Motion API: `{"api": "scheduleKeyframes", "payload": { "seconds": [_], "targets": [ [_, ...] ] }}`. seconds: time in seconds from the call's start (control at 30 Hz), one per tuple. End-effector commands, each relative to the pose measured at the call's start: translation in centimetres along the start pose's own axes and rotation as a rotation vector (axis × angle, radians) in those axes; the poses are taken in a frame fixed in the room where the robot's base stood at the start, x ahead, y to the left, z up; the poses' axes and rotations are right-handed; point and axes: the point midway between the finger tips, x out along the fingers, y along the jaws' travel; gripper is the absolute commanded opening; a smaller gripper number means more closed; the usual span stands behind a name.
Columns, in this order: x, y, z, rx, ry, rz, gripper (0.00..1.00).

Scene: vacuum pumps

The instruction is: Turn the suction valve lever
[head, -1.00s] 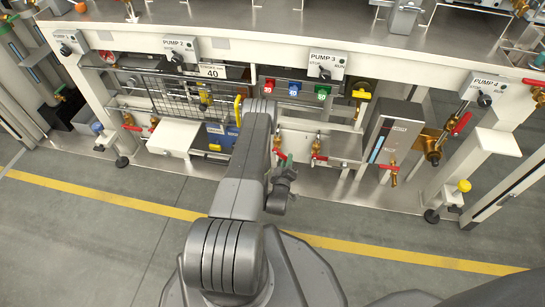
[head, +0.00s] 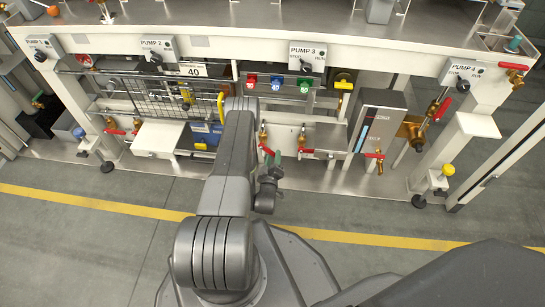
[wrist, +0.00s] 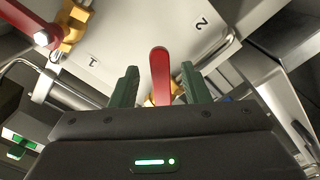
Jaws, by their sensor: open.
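In the wrist view, a red lever (wrist: 160,72) stands between the two green fingers of my gripper (wrist: 158,84), with a gap on each side. A bit of brass shows at its lower end; the rest is hidden behind the gripper body. The gripper is open and holds nothing. In the head view, my gripper (head: 276,164) is low in front of the bench, close to a red lever (head: 266,150) on a brass valve (head: 263,134). No label naming the suction valve is readable.
Another red lever (wrist: 28,22) on a brass fitting (wrist: 72,24) is at the wrist view's upper left. A white panel (wrist: 130,35) marked 1 and 2 lies behind. Right of my gripper in the head view are a red lever (head: 306,151) and a grey box (head: 374,125). The floor (head: 100,235) is clear.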

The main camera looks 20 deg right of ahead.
Motion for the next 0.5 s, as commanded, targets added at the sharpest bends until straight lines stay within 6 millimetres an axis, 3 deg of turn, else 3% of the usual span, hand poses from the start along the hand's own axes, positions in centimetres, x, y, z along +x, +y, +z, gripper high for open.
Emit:
{"api": "scheduleKeyframes", "payload": {
  "seconds": [0.5],
  "targets": [
    [-0.94,0.01,-0.04,0.000,0.000,-0.001,0.42]
  ]
}}
